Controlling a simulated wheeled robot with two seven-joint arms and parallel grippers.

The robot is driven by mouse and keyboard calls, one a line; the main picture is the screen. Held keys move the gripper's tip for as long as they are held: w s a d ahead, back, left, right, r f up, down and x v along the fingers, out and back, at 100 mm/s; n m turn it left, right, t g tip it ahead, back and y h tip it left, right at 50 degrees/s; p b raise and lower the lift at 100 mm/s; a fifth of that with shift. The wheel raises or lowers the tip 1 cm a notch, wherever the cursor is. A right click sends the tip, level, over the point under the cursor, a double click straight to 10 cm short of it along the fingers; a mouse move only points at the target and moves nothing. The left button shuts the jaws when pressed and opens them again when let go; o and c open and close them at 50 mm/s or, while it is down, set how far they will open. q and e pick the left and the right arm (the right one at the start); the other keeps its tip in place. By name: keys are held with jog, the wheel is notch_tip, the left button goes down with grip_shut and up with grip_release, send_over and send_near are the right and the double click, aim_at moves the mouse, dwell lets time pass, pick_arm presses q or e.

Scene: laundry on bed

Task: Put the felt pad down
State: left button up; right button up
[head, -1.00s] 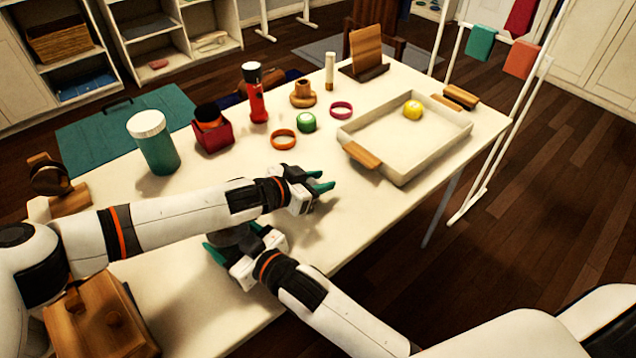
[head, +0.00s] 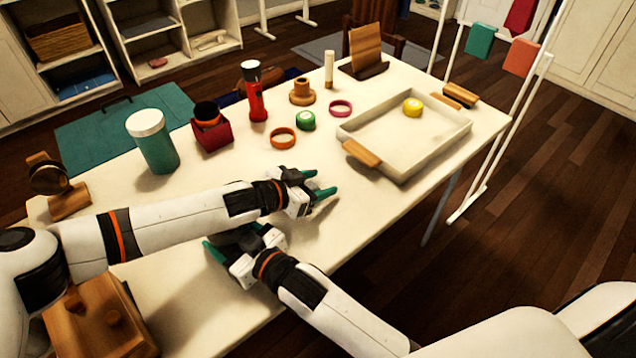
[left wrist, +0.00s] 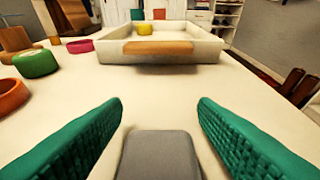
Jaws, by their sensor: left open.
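My left gripper (head: 321,183) is low over the middle of the white table, its two green fingers apart and pointing right. In the left wrist view a grey, round-cornered block, which looks like the felt pad (left wrist: 159,155), sits between the open fingers with a gap on each side. Its near end is cut off by the picture's edge. In the head view the pad is hard to make out among the gripper parts.
A cream tray (head: 347,133) with a wooden handle and a yellow roll (head: 412,107) stands to the right. An orange ring (head: 283,138), green roll (head: 305,121) and pink ring (head: 341,108) lie beyond my left gripper. A teal jar (head: 154,145) stands left. Bare table lies before the tray.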

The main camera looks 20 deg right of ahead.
pick_arm(q)
jog(key=v, duration=0.7)
jog(key=shift+o, duration=0.5)
jog(key=shift+w+d+r, duration=0.15)
jog(key=shift+w+r, duration=0.05)
jog(key=shift+w, duration=0.05)
jog(key=w+d+r+n+t+y, duration=0.1)
jog(key=w+d+r+t+y, duration=0.1)
jog(key=w+r+y, duration=0.25)
jog(key=s+a+r+m+g+y, duration=0.1)
jog(key=s+a+r+g+y, duration=0.2)
jog(key=s+g+y, duration=0.15)
jog(key=x, duration=0.7)
jog(key=s+x, duration=0.1)
jog(key=x, duration=0.3)
jog(key=shift+d, duration=0.3)
jog(key=shift+h, duration=0.3)
jog(key=shift+c, duration=0.6)
